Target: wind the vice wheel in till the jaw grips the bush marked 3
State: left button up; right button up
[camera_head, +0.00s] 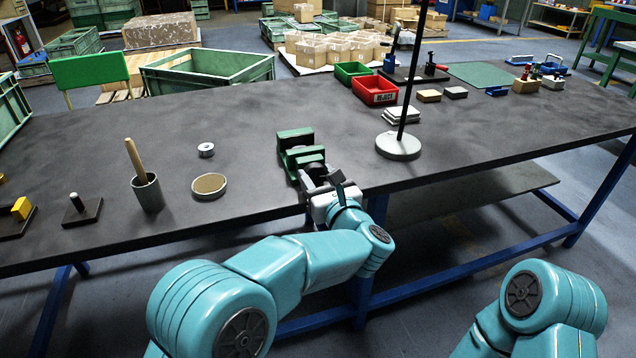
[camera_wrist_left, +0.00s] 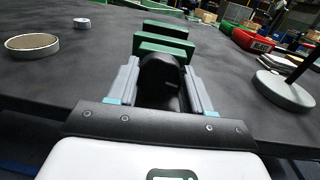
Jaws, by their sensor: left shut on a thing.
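The green vice (camera_head: 296,137) stands at the table's front edge, its jaws also showing in the left wrist view (camera_wrist_left: 163,47). Its black wheel (camera_wrist_left: 158,78) faces me. My left gripper (camera_head: 314,176) is shut on the wheel, with a finger on each side of it in the left wrist view (camera_wrist_left: 161,83). I see no bush between the jaws; that gap shows only in part. A small silver ring-shaped part (camera_head: 206,150) lies on the table left of the vice; I cannot read any mark on it. My right gripper is out of view.
Left of the vice are a round shallow dish (camera_head: 209,186), a grey cup with a wooden handle (camera_head: 148,192) and a peg on a black base (camera_head: 81,211). A lamp-like stand (camera_head: 398,147) is to the right, with red (camera_head: 375,90) and green bins behind.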

pick_arm(q)
jog(key=m+b, duration=0.2)
jog(key=m, duration=0.1)
jog(key=shift+f, duration=0.2)
jog(key=shift+r+m+b, duration=0.15)
jog(key=shift+m+b, duration=0.3)
jog(key=shift+m, duration=0.65)
jog(key=shift+a, duration=0.1)
jog(key=o, duration=1)
